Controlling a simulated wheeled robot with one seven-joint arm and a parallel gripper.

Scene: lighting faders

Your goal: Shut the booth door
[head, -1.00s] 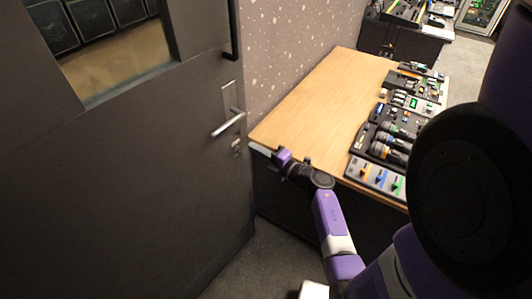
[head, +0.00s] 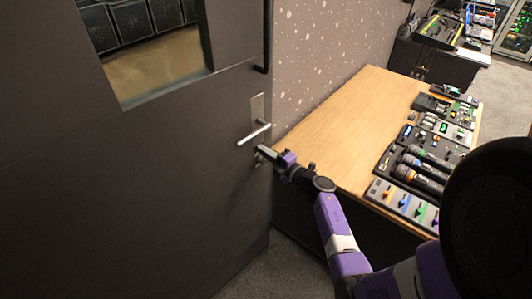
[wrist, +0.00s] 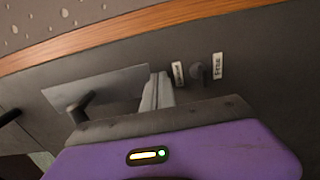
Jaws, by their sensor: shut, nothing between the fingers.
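The booth door (head: 150,190) is a dark grey slab with a window, filling the left of the head view. It stands ajar, its free edge beside the desk. Its silver lever handle (head: 254,134) sits on a plate near that edge. My gripper (head: 260,153) is shut and empty, just below the lever at the lock, which it partly covers. In the wrist view the fingertips (wrist: 158,90) lie between the handle plate (wrist: 105,84) and a small turn knob (wrist: 196,72) with labels. I cannot tell whether they touch the door.
A wooden desk (head: 345,125) stands right of the door, with fader panels (head: 402,204) and microphones (head: 425,172) along its right side. A speckled wall (head: 325,45) rises behind it. Some carpet (head: 280,270) is bare below the door edge.

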